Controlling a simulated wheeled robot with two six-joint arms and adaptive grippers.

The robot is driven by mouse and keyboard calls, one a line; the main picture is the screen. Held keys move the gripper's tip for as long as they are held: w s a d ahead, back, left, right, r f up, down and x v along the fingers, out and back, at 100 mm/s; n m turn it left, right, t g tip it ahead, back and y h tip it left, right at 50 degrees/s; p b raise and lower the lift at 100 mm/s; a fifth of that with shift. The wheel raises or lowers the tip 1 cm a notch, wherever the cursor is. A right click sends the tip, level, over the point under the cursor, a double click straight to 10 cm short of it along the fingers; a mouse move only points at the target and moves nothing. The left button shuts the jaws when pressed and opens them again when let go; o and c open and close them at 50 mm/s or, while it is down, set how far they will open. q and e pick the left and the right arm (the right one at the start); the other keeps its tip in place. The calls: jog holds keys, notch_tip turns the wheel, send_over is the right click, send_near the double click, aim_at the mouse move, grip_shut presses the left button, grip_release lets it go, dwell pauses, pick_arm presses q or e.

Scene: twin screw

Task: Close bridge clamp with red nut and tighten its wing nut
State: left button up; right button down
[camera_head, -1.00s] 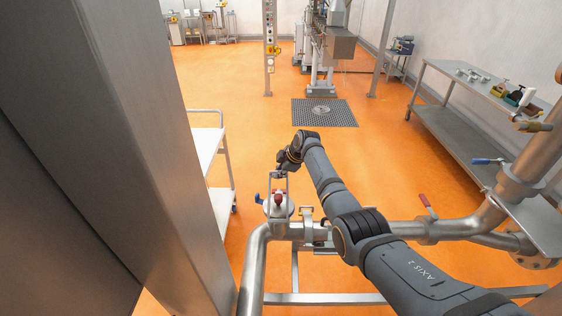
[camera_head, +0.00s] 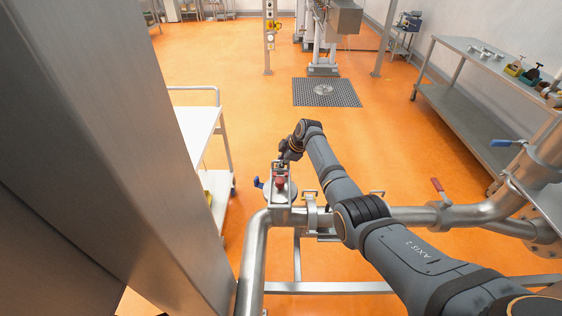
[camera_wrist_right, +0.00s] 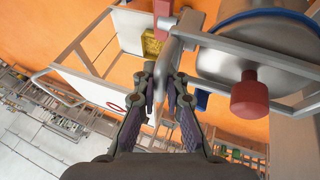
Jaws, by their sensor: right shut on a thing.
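The bridge clamp (camera_head: 273,178) stands at the end of the steel pipe in the head view, as a narrow metal frame. Its red nut (camera_head: 280,183) sits inside the frame; in the right wrist view the red nut (camera_wrist_right: 249,97) shows right of the fingers, apart from them. My right gripper (camera_wrist_right: 168,96) is shut on a flat metal end of the bridge clamp (camera_wrist_right: 172,62), which passes between the fingertips. In the head view my right gripper (camera_head: 283,160) is small and partly hidden at the frame's far end. My left gripper is not in view.
A blue handle (camera_head: 258,183) is just left of the clamp. A white cart (camera_head: 198,135) stands at left, a steel bench (camera_head: 450,100) at right.

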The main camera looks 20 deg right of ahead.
jog(key=shift+f, duration=0.1)
dwell(0.3)
jog(key=c, duration=1.4)
grip_release()
jog(key=v, duration=1.2)
